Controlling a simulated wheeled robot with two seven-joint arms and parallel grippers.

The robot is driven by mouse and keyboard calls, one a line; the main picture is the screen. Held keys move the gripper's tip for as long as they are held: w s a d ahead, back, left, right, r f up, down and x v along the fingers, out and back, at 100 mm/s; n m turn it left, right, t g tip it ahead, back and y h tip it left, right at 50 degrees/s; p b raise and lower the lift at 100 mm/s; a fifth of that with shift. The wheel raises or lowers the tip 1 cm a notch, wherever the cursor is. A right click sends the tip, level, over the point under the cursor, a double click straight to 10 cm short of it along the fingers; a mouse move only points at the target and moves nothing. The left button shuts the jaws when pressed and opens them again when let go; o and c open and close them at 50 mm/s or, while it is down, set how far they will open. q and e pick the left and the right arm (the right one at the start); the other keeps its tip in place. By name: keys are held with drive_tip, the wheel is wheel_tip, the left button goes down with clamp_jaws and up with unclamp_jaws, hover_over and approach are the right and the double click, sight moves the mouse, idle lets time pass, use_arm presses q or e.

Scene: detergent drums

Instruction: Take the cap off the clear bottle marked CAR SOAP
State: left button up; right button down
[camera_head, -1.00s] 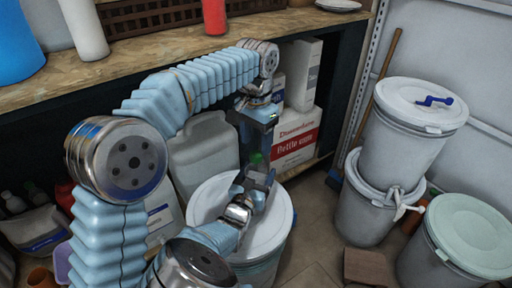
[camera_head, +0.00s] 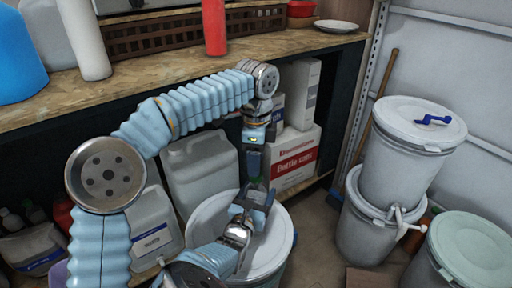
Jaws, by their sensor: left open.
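A small bottle with a greenish top (camera_head: 258,184) shows above the white-lidded drum (camera_head: 205,215). It is mostly hidden by my grippers, and no CAR SOAP marking can be read. My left gripper (camera_head: 254,172) points down from above, open, with its fingertips close to the greenish top. I cannot tell if they touch it. My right gripper (camera_head: 256,203) reaches in from below, over the drum lid, at the bottle's lower part. Its fingers overlap the bottle, and whether they are closed on it is unclear.
A wooden shelf (camera_head: 150,75) holds a red bottle (camera_head: 214,28), a white bottle (camera_head: 84,40) and a brown basket (camera_head: 170,32). Below it stand a grey jug (camera_head: 202,175) and a red-and-white box (camera_head: 296,158). Stacked drums (camera_head: 410,150) stand to the right. Some floor is clear.

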use_arm(q)
drive_tip(key=shift+f, duration=2.05)
clamp_jaws()
drive_tip(key=n, duration=0.7)
drive_tip(key=shift+r, duration=0.1)
drive_tip(key=n, duration=0.6)
drive_tip(key=shift+r, duration=0.15)
drive_tip(key=shift+r, duration=0.95)
